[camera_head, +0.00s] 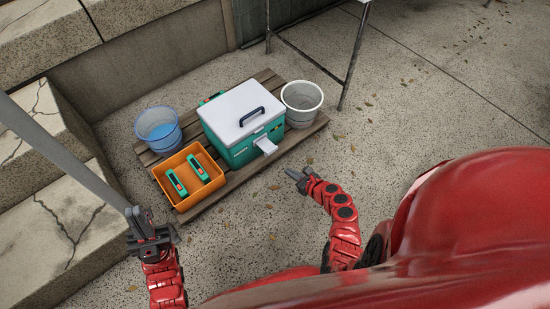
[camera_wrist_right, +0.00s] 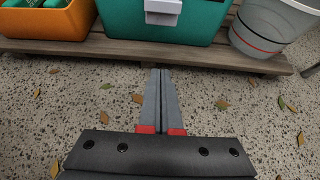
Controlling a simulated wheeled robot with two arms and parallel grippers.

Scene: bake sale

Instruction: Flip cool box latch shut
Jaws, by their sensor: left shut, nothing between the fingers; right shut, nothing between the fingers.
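The cool box (camera_head: 236,148) is green with a closed white lid (camera_head: 240,108) and a dark handle on top. Its pale latch (camera_head: 266,146) juts outward from the front face. In the right wrist view the latch (camera_wrist_right: 163,8) is at the top edge, partly cut off, on the green front (camera_wrist_right: 115,22). My right gripper (camera_head: 291,173) is shut and empty, in front of the box and apart from the latch; its fingers (camera_wrist_right: 160,72) point towards the box. My left gripper (camera_head: 140,218) is shut and empty at the lower left, well away from the box.
The box stands on a wooden slatted pallet (camera_head: 222,190). An orange crate (camera_head: 179,203) with green-and-red items, a blue bucket (camera_head: 158,131) and a white bucket (camera_head: 302,98) stand beside it. Stone steps (camera_head: 45,220) rise at left. The paved floor in front is clear except for leaves.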

